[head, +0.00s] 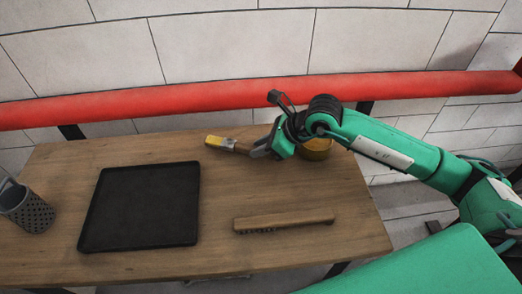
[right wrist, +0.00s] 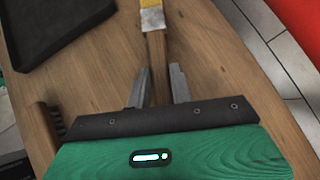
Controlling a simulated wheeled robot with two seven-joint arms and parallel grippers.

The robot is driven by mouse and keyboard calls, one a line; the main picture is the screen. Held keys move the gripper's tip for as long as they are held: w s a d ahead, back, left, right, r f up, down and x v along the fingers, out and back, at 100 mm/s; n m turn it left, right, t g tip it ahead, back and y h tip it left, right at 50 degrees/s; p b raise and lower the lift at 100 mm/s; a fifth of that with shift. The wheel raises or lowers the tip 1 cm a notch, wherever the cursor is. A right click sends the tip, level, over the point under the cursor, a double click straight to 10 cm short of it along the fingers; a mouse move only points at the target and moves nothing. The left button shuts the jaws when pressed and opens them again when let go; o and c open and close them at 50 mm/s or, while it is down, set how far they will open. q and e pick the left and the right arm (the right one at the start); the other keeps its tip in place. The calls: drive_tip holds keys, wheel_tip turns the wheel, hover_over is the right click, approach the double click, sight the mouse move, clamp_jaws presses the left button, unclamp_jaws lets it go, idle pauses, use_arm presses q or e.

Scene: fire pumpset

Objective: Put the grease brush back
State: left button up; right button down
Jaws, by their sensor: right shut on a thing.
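The grease brush has a yellow and pale metal head (head: 220,142) and a wooden handle (head: 243,149). My right gripper (head: 262,151) is shut on the handle, over the back middle of the table. In the right wrist view the brush (right wrist: 153,45) points away from my right gripper (right wrist: 158,88), with its handle between the two fingers. I cannot tell whether the brush touches the table. My left gripper is not in view.
A black tray (head: 142,205) lies left of centre on the wooden table (head: 215,262). A perforated grey cup (head: 28,208) stands at the left. A wooden-handled wire brush (head: 283,221) lies front right. A yellow container (head: 316,149) is partly hidden behind my right arm. A red pipe (head: 190,98) runs behind.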

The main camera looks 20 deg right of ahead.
drive_tip(key=shift+f, duration=1)
drive_tip(key=shift+f, duration=0.1)
drive_tip(key=c, duration=1.3)
unclamp_jaws()
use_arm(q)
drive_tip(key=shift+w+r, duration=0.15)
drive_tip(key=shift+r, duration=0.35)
use_arm(e)
drive_tip(key=shift+o, duration=0.2)
